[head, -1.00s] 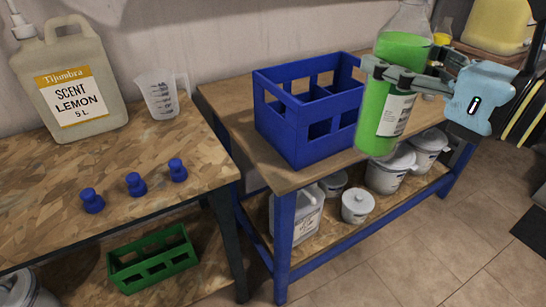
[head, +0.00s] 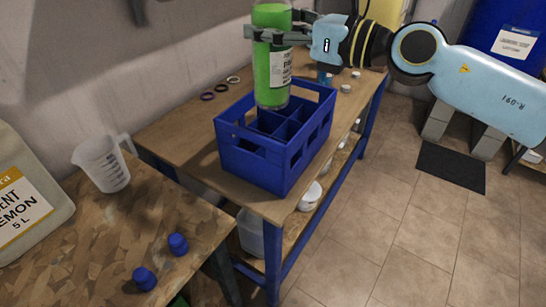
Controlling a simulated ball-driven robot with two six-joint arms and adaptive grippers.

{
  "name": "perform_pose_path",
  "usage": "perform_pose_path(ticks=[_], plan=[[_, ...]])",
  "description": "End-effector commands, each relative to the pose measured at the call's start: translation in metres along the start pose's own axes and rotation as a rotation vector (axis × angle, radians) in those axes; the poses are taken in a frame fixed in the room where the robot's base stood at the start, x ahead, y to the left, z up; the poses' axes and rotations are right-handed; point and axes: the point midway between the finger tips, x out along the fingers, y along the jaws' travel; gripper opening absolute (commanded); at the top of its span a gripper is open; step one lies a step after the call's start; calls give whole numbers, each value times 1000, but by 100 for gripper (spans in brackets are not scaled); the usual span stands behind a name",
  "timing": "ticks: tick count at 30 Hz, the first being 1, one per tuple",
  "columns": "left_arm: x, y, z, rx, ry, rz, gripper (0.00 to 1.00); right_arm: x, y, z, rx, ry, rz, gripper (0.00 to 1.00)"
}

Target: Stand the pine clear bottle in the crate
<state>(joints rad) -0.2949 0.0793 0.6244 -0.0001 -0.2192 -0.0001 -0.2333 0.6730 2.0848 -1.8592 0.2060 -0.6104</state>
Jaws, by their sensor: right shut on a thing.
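My left gripper is not in view.
Several small rings (head: 221,88) lie on the table behind the crate. A measuring jug (head: 102,164), blue stoppers (head: 178,244) and a lemon scent canister (head: 28,200) stand on the left bench. White tubs (head: 310,196) sit on the shelf below.

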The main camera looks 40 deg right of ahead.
Motion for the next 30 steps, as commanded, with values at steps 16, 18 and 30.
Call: perform_pose_path(ticks=[16,18,30], plan=[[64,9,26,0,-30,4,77,1,-21,-78,2,1,-25,4],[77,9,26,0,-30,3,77,1,-21,-94,3,1,-25,4],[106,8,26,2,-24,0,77,1,-21,-130,0,-1,-24,4]])
